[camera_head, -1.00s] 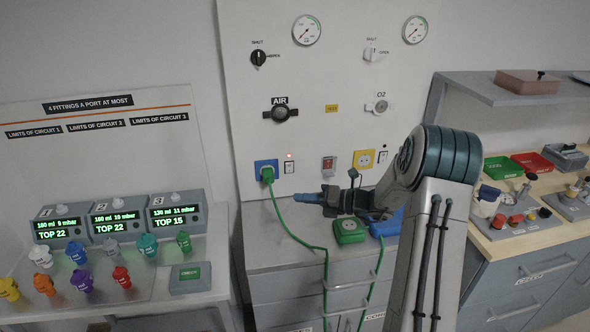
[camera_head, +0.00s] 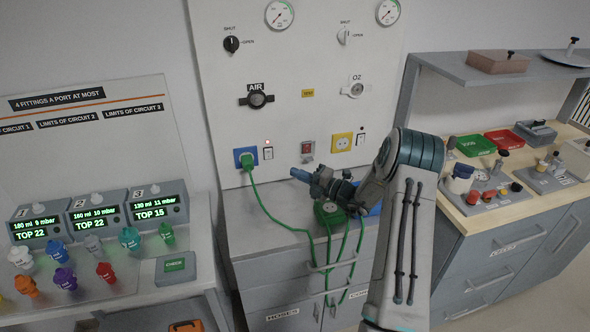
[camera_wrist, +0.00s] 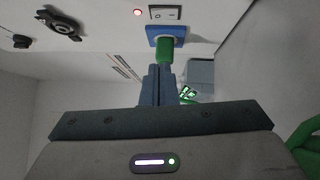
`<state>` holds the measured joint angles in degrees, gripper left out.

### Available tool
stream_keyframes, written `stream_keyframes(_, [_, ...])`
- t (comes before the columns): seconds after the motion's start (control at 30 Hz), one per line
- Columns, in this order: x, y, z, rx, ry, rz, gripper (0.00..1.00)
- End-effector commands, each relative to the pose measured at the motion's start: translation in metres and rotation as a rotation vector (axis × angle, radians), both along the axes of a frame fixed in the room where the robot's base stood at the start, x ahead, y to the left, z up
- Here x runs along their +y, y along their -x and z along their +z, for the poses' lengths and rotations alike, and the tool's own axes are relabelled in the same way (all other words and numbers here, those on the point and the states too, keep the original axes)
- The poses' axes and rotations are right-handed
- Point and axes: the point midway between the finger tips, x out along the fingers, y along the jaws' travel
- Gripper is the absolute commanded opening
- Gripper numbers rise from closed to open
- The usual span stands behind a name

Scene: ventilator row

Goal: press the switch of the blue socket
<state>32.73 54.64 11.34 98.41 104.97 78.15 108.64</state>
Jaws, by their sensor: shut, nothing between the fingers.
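The blue socket (camera_head: 237,153) is low on the white wall panel, with a green plug (camera_head: 250,161) in it. Its white rocker switch (camera_head: 268,153) is just to its right, under a lit red lamp (camera_head: 267,141). My gripper (camera_head: 293,172) is shut and empty, with blue fingertips right of and a little below the switch. It looks apart from the panel. In the wrist view, the shut fingers (camera_wrist: 160,84) point towards the plug and hide part of it. The blue socket (camera_wrist: 180,32) and its switch (camera_wrist: 165,13) show above them.
A red switch (camera_head: 307,148) and a yellow socket (camera_head: 341,142) with its own switch (camera_head: 361,139) are further right. A green cord (camera_head: 281,214) hangs from the plug over the grey cabinet.

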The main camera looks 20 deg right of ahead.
Motion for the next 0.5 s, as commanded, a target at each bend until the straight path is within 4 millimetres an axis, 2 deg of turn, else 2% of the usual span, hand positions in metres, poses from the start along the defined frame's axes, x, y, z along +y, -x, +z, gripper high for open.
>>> stream_keyframes(0.33, [0.056,-0.054,0.009,0.0,0.0,0.004,0.0])
stream_keyframes(0.5, [0.055,-0.075,0.011,-0.001,0.002,0.0,0.0])
